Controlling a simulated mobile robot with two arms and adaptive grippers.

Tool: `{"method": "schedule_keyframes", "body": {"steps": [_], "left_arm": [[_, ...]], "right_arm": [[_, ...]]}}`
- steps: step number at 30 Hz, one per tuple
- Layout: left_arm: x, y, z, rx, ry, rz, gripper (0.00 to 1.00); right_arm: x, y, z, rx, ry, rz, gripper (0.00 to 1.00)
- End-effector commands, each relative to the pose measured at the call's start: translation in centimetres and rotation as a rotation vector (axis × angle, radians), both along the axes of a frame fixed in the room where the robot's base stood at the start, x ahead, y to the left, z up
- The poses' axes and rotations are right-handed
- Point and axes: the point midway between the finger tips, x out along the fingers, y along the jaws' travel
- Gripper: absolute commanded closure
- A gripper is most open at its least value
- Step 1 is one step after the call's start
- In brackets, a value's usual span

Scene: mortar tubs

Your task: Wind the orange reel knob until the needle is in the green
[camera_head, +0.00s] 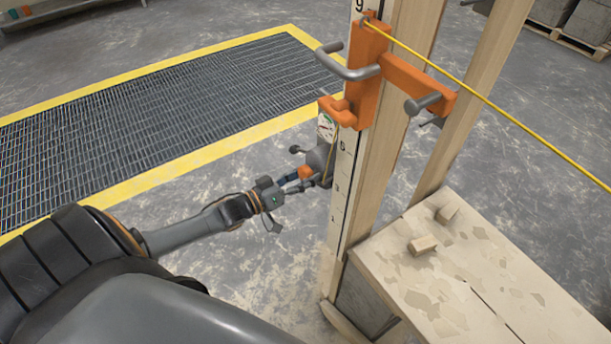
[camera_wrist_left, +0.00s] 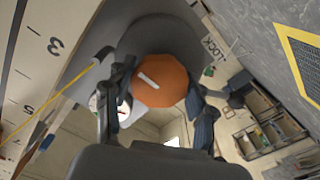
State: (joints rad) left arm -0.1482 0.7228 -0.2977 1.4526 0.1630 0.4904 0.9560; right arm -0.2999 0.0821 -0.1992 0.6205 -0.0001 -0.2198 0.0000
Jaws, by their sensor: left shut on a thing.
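The orange reel knob (camera_head: 305,172) sits on the side of a grey reel (camera_head: 318,157) fixed low on the marked post. In the left wrist view the knob (camera_wrist_left: 160,80) is round with a white line that slants. My left gripper (camera_head: 297,182) is shut on the knob, one finger on each side of it. A small white dial gauge (camera_head: 326,127) is on the post just above the reel. In the left wrist view the gauge (camera_wrist_left: 122,107) is partly hidden by a finger, and I cannot read its needle. My right gripper is out of view.
An orange bracket (camera_head: 368,75) with grey handles is clamped on the post above the gauge. A yellow line (camera_head: 500,110) runs from it to the right. A wooden bench (camera_head: 450,285) with small blocks stands right of the post. A yellow-edged floor grate (camera_head: 170,110) lies behind.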

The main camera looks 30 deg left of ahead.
Motion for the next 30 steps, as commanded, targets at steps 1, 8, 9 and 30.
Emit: {"method": "schedule_keyframes", "body": {"steps": [1,8,9,30], "left_arm": [[0.01,0.02,0.04,0.005,-0.003,0.0,0.77],[0.02,0.03,0.08,0.081,-0.035,0.002,0.77],[0.02,0.03,0.09,0.105,-0.045,0.002,0.77],[0.02,0.07,0.04,0.694,-0.288,0.002,0.77]], "right_arm": [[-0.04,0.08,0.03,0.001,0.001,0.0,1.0],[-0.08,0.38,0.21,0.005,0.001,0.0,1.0],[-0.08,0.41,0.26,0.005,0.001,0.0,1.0],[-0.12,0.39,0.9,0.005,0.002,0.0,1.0]]}}
